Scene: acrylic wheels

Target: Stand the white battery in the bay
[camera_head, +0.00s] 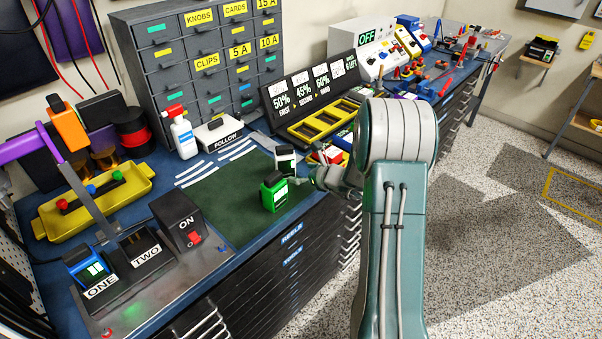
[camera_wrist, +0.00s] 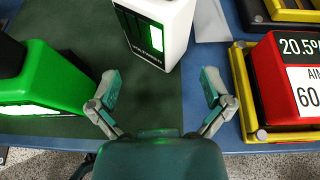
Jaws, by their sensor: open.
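The white battery (camera_head: 285,161) with a black top stands upright on the dark green mat (camera_head: 228,207), behind a green battery (camera_head: 272,195). In the wrist view the white battery (camera_wrist: 172,28) is just beyond my open fingers (camera_wrist: 160,88), not touched. My gripper (camera_head: 312,178) is low beside it, partly hidden by my arm in the head view. At the front left is a dock with bays marked ONE and TWO; a blue battery (camera_head: 86,264) stands in ONE, and TWO (camera_head: 142,250) looks empty. A yellow rack (camera_head: 318,124) with empty slots stands under percentage signs.
The green battery (camera_wrist: 40,85) is close to my left finger in the wrist view. A red battery (camera_wrist: 285,75) in a yellow tray is to the right. A spray bottle (camera_head: 182,135) and a FOLLOW box (camera_head: 219,134) stand behind the mat. The mat's left part is clear.

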